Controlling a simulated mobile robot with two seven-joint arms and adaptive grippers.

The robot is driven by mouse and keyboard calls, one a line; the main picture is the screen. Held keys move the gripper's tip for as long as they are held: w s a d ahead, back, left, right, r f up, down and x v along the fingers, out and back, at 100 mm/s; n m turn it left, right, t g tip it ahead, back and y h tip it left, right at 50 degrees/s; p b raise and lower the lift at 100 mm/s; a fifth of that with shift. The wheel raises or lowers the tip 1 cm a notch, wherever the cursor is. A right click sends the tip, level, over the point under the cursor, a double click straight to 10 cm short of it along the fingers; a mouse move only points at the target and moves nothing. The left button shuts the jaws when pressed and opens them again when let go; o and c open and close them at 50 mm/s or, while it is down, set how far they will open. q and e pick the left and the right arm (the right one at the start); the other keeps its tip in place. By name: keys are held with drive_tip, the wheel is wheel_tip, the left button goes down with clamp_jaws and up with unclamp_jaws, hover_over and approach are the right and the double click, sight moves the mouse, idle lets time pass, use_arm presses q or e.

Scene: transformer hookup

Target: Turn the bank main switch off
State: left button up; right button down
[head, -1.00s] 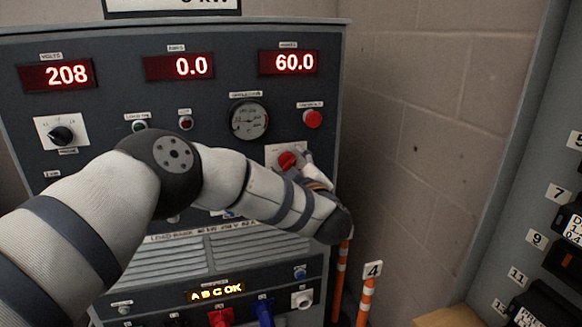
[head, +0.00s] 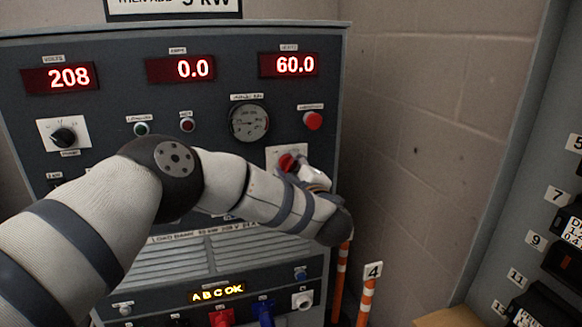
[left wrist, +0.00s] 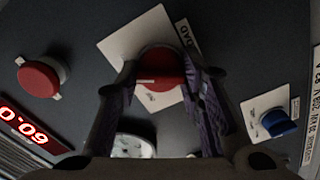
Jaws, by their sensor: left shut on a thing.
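The bank main switch is a red rotary knob (head: 288,162) on a white square plate (head: 284,151) on the right side of the dark load bank panel (head: 215,110). In the left wrist view the red knob (left wrist: 161,68) sits between my left gripper's two fingers (left wrist: 160,85), and the gripper is shut on it. The white plate (left wrist: 118,45) shows around the knob. In the head view my left gripper (head: 300,170) reaches the knob from the lower right, its fingers partly hidden. My right gripper is in neither view.
A red button (head: 313,120) and a round gauge (head: 249,122) are above the switch. The displays read 208 (head: 59,77), 0.0 (head: 181,68) and 60.0 (head: 289,64). A blue knob (left wrist: 278,122) is near in the wrist view. Orange-striped posts (head: 366,300) stand right of the panel.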

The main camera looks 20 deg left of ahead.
use_arm(q)
drive_tip(key=n, duration=0.3)
drive_tip(key=shift+n, duration=0.4)
drive_tip(key=n, duration=0.3)
drive_tip(key=shift+n, duration=0.3)
drive_tip(key=n, duration=0.4)
drive_tip(key=shift+n, duration=1.6)
drive_tip(key=o, duration=1.2)
